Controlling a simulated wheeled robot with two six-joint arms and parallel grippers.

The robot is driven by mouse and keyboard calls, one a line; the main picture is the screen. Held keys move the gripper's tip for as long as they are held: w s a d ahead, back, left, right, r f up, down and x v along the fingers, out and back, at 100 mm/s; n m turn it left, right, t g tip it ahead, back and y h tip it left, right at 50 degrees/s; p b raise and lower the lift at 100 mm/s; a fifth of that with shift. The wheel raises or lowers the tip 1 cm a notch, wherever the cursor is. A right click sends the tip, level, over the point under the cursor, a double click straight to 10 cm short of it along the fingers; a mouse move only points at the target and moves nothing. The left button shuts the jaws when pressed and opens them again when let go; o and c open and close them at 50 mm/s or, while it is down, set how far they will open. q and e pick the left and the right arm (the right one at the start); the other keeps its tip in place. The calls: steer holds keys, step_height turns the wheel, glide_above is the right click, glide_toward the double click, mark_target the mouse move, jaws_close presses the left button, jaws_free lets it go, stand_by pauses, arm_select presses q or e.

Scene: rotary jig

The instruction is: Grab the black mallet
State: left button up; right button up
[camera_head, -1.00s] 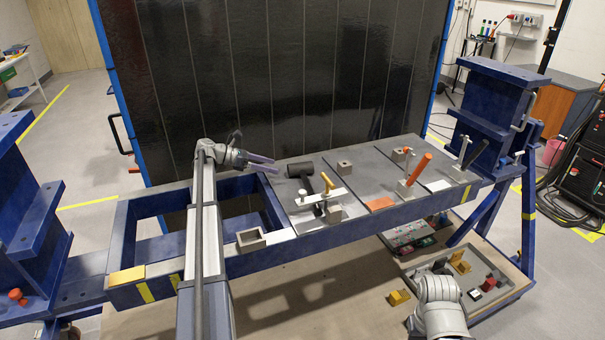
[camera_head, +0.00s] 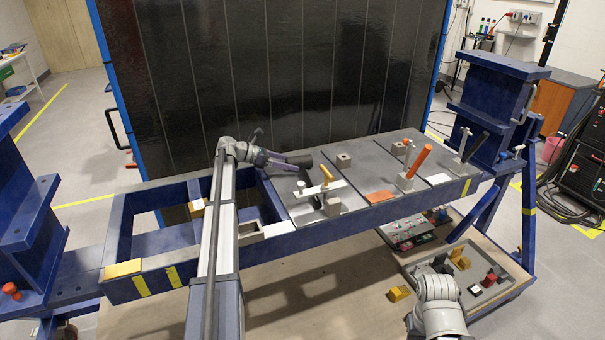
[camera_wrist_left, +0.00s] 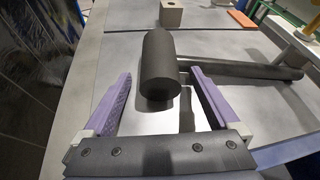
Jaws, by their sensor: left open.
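The black mallet (camera_head: 300,160) lies on the grey plate of the blue jig, its head partly hidden by my left gripper in the head view. In the left wrist view the mallet's cylindrical head (camera_wrist_left: 160,62) lies between and just beyond the purple fingertips, and its handle (camera_wrist_left: 255,70) runs off to the right. My left gripper (camera_head: 285,160) is open and not closed on anything; in its wrist view the fingers (camera_wrist_left: 160,78) stand either side of the head's near end. Whether they touch it I cannot tell. My right arm shows at the lower right, its gripper not visible.
A toggle clamp with a yellow handle (camera_head: 326,173) stands close to the mallet handle. A grey block (camera_head: 343,160) and a clamp with an orange handle (camera_head: 419,162) are further right. A black panel (camera_head: 290,70) rises behind the jig. The jig's left bay is an open frame.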

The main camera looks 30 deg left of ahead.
arm_select(q)
jaws_close()
stand_by(0.8)
